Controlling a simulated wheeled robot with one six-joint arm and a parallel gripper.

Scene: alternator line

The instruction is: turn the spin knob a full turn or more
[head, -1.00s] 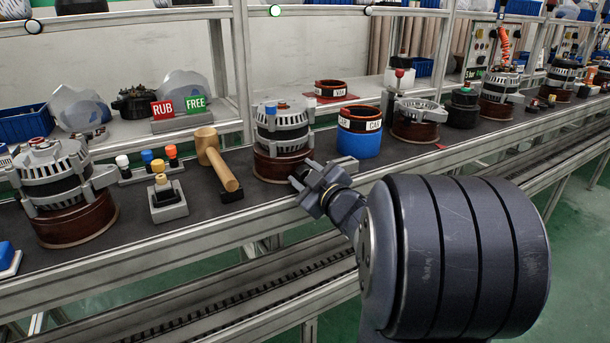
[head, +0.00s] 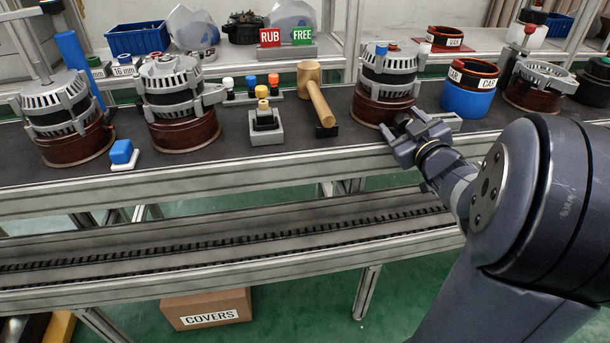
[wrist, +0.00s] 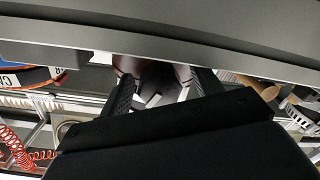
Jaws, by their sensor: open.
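A grey alternator (head: 389,72) stands upright on a round brown base (head: 378,106) near the front edge of the bench. My gripper (head: 402,126) is open beside the front right of this base. In the wrist view, my two black fingers stand apart, with a brown rounded part (wrist: 140,66) and a small dark shape with pale bars between and beyond them. I cannot tell whether this shape is the spin knob or whether the fingers touch it. A small blue cap (head: 381,48) sits on the alternator's top.
A wooden mallet (head: 316,93) lies on a black rest left of the alternator. A blue ring holder (head: 468,99) with a CAR label stands to its right. Two more alternators (head: 172,83) stand further left. The grey bench edge (head: 250,172) runs below my gripper.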

